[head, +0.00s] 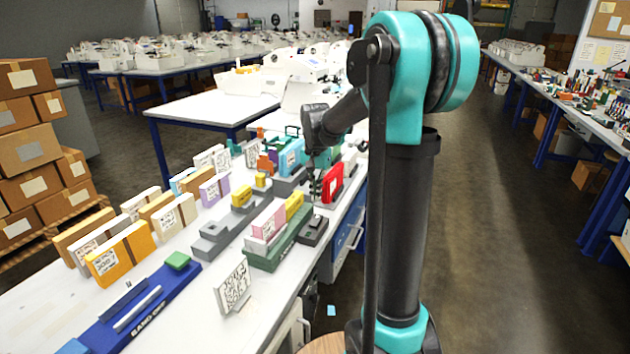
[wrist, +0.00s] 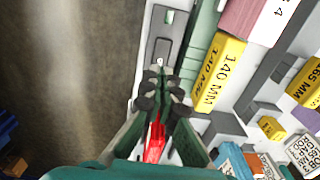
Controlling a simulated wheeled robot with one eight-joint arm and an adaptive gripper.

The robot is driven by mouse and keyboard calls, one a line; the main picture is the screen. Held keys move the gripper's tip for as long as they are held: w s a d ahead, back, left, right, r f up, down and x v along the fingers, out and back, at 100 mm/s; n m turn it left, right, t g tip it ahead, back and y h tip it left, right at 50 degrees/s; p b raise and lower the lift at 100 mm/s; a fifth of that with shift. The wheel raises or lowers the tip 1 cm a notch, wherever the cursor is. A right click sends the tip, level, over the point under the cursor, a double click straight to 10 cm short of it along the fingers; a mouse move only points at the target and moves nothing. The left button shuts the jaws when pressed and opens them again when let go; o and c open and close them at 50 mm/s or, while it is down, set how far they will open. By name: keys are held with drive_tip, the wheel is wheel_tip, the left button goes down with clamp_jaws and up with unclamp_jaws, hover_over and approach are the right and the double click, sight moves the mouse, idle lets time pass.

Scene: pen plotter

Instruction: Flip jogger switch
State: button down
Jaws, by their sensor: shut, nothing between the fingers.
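A small dark grey box (head: 313,231) sits at the right edge of the table, beside a long green base. It also shows in the wrist view (wrist: 164,30), with a darker raised part and a small light spot near its lower end. This may carry the jogger switch; no label can be read. My gripper (head: 312,191) points down just behind that box in the head view. In the wrist view my gripper (wrist: 160,76) is shut and empty, its tips overlapping the box's near end. I cannot tell whether they touch it.
A red block (head: 333,183) stands close to my gripper; its red also shows between the finger links (wrist: 155,140). Yellow and pink blocks sit on the green base (head: 283,246). Open floor (wrist: 75,60) lies beyond the table edge.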

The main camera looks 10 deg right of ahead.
wheel_tip(320, 180, up, 6)
drive_tip(key=shift+s+a+f, duration=0.1)
drive_tip(key=shift+s+f, duration=0.05)
drive_tip(key=shift+f, duration=0.05)
drive_tip(key=s+d+f+n+t, duration=0.1)
drive_tip(key=s+f+n+t, duration=0.1)
drive_tip(key=s+f, duration=0.6)
drive_tip(key=s+d+f+n+t, duration=0.2)
drive_tip(key=s+f+n, duration=0.2)
drive_tip(key=s+f, duration=0.5)
drive_tip(key=s, duration=0.6)
drive_tip(key=shift+s+n, duration=0.4)
drive_tip(key=shift+d, duration=0.1)
